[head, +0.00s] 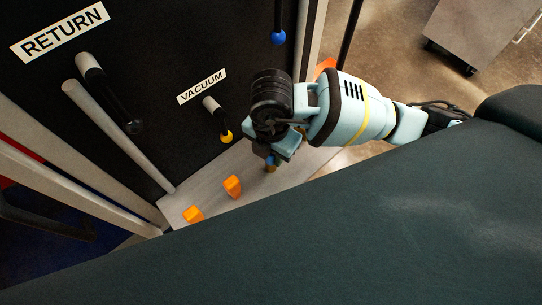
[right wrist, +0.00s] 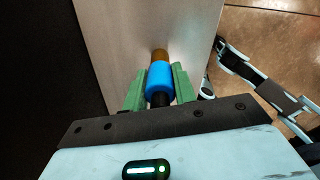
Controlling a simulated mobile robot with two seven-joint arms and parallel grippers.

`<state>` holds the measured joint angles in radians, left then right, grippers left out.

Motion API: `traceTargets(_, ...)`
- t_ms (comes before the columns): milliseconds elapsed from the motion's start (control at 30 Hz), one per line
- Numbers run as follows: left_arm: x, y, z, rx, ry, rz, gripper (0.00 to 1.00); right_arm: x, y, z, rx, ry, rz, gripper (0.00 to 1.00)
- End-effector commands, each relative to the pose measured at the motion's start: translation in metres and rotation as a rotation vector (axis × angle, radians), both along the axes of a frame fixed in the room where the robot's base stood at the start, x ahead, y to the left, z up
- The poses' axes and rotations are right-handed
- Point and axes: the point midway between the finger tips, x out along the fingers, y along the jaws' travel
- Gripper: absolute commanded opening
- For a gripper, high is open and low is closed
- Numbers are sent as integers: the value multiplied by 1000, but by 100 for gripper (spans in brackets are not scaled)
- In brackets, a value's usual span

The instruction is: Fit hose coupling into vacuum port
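The hose coupling (right wrist: 160,78) is a blue sleeve with a brass-brown tip and a black part behind it. In the right wrist view it lies between the green fingers of my right gripper (right wrist: 160,85), which look shut on it. In the head view my right gripper (head: 273,157) points down over the grey shelf, with the coupling's blue and brass end (head: 270,163) just showing below it. A short grey stub (head: 210,104) under the VACUUM label (head: 202,87) carries a black part ending in a yellow ball (head: 226,137). It is left of my gripper. My left gripper is out of view.
A RETURN label (head: 61,32) and a larger pipe (head: 92,64) are on the black panel (head: 160,45). A blue ball (head: 278,38) hangs above my gripper. A grey cart (head: 485,30) stands far right.

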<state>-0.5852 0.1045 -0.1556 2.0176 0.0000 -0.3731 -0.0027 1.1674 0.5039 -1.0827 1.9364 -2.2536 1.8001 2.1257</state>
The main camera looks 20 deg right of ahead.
Motion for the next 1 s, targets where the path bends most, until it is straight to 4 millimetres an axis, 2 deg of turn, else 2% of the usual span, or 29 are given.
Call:
traceTargets(33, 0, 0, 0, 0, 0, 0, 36, 0, 0, 0, 0, 0, 0, 11)
traceTargets(100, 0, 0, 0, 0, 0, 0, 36, 0, 0, 0, 0, 0, 0, 2)
traceTargets(133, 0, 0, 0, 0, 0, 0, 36, 0, 0, 0, 1, -1, 0, 1)
traceTargets(467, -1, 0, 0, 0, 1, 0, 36, 0, 1, 5, 2, -1, 0, 0)
traceTargets(633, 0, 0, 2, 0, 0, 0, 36, 1, 1, 19, 2, -2, 0, 0)
traceTargets(767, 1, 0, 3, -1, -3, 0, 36, 1, 1, 40, 3, -5, 1, 0)
traceTargets(1000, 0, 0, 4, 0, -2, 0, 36, -55, -17, 40, 1, 2, 3, 0)
